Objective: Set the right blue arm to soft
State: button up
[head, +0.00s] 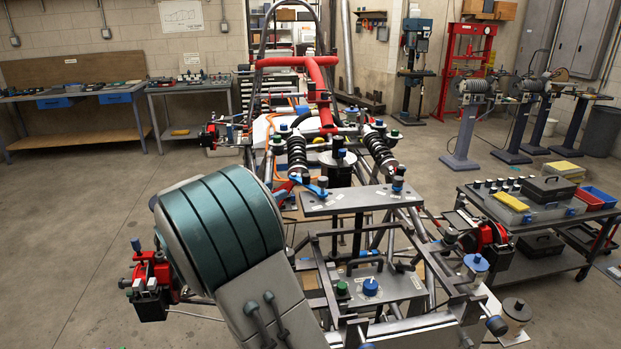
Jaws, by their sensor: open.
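A grey plate (358,201) lies across the chassis behind the front tubes, with small pale labels too small to read. At its left end a blue arm (313,187) sits by a dark knob and points left. At its right end stands another dark knob with a small blue part (398,179), which seems to be the right blue arm. Its direction and setting cannot be told at this size. My gripper is not in this view, so its place relative to the blue arms does not show.
Black coil springs (379,147) and a red tube hoop (322,82) rise behind the plate. A lower plate with a blue knob (370,287) sits in front, among open tubes. A loaded cart (535,262) stands at right. The floor at left is clear.

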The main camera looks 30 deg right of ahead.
aim_at(303, 178)
jog(key=p+x, duration=0.2)
jog(key=x, duration=1.1)
jog(key=shift+d+p, duration=0.25)
jog(key=shift+p, duration=0.1)
